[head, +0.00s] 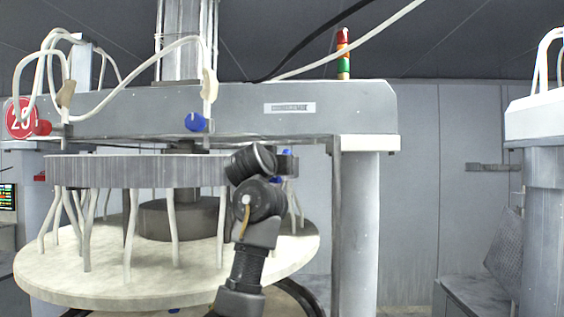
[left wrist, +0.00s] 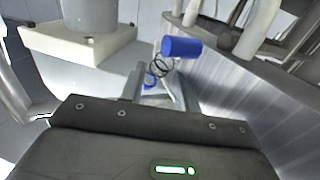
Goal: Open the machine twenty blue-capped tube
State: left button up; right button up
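The machine (head: 240,105) carries a red round sign reading 20 at its left end. A blue cap (head: 196,122) sits on the front of its beam, and a red cap (head: 42,128) sits further left. My left gripper (head: 287,165) is at the beam's underside, mostly hidden by its own wrist, with bits of blue beside it. In the left wrist view, a blue cap (left wrist: 181,47) on a dark coil lies just beyond the fingertips of the left gripper (left wrist: 160,82). The fingers stand apart, and a smaller blue ring (left wrist: 150,79) shows between them. My right gripper is not in view.
A wide round platen (head: 90,285) lies below a grey disc (head: 140,170) with several hanging white tubes. A pillar (head: 360,230) stands right of my arm. Another machine (head: 540,120) is at the far right. The floor between them looks clear.

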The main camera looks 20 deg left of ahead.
pick_arm(q)
jog(key=shift+a, duration=0.1)
grip_shut()
jog(key=shift+d, duration=0.3)
jog(key=shift+a, duration=0.35)
jog(key=g, duration=0.1)
jog(key=w+m+g, duration=0.1)
jog(key=g, duration=0.1)
jog(key=shift+w+d+r, duration=0.1)
jog(key=shift+d, duration=0.1)
jog(key=shift+w+d+f+m+g+y, duration=0.15)
jog(key=shift+w+m+g, duration=0.1)
jog(key=shift+g, duration=0.55)
jog(key=shift+w+d+f+m+g+y, duration=0.15)
jog(key=shift+w+m+g, duration=0.1)
jog(key=shift+g, duration=0.55)
